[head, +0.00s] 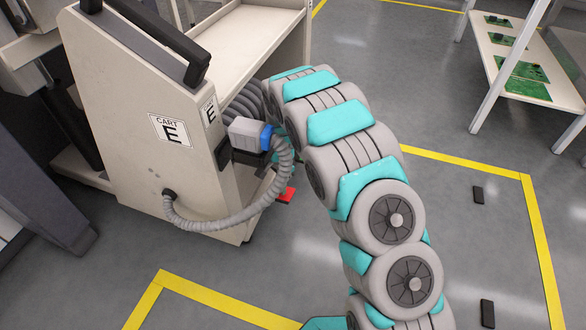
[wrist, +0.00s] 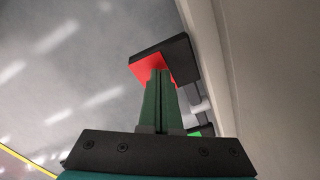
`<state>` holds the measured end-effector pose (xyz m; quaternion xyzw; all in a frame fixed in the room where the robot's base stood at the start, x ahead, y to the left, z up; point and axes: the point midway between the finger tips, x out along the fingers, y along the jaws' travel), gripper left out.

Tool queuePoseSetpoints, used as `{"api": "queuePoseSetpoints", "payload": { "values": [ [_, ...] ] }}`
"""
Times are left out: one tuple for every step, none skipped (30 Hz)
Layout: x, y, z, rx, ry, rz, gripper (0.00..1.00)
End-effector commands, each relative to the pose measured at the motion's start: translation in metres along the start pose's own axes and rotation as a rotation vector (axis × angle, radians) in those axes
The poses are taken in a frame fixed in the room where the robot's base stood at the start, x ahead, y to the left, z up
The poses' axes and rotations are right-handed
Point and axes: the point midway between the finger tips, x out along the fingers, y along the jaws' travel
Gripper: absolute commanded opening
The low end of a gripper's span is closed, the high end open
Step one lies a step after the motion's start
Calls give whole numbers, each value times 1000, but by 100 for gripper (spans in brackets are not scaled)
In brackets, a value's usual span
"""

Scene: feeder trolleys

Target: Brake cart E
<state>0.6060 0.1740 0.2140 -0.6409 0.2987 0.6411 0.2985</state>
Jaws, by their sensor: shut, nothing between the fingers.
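Cart E (head: 120,110) is a beige feeder trolley at the left of the head view, with "CART E" labels on its end. A red pedal (head: 286,196) sticks out low near the cart's foot. In the wrist view the red pedal (wrist: 146,65) has a black edge piece and lies just past the fingertips. My gripper (wrist: 160,75) is shut and empty, its tips overlapping the pedal's near edge; I cannot tell whether they touch. A small green part (wrist: 207,130) shows right of the fingers, partly hidden. In the head view my gripper is mostly hidden behind the hose and arm.
A grey hose (head: 225,222) loops from the cart's end up to a grey and blue connector (head: 250,133). Yellow floor lines (head: 535,220) mark the bay. A rack with green boards (head: 520,70) stands at right. Open grey floor lies in front of the cart.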

Motion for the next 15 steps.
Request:
{"api": "queuePoseSetpoints", "payload": {
  "values": [
    [3, 0, 0, 0, 0, 1, 0],
    [4, 0, 0, 0, 0, 1, 0],
    [5, 0, 0, 0, 0, 1, 0],
    [6, 0, 0, 0, -1, 1, 0],
    [7, 0, 0, 0, -1, 1, 0],
    [9, 0, 0, 0, 0, 1, 0],
    [10, 0, 0, 0, -1, 1, 0],
    [11, 0, 0, 0, -1, 1, 0],
    [12, 0, 0, 0, 0, 1, 0],
    [14, 0, 0, 0, 0, 1, 0],
    [15, 0, 0, 0, 0, 1, 0],
    [16, 0, 0, 0, 0, 1, 0],
    [17, 0, 0, 0, 0, 1, 0],
    [18, 0, 0, 0, 0, 1, 0],
    [20, 1, 0, 0, 0, 1, 0]
  ]
}}
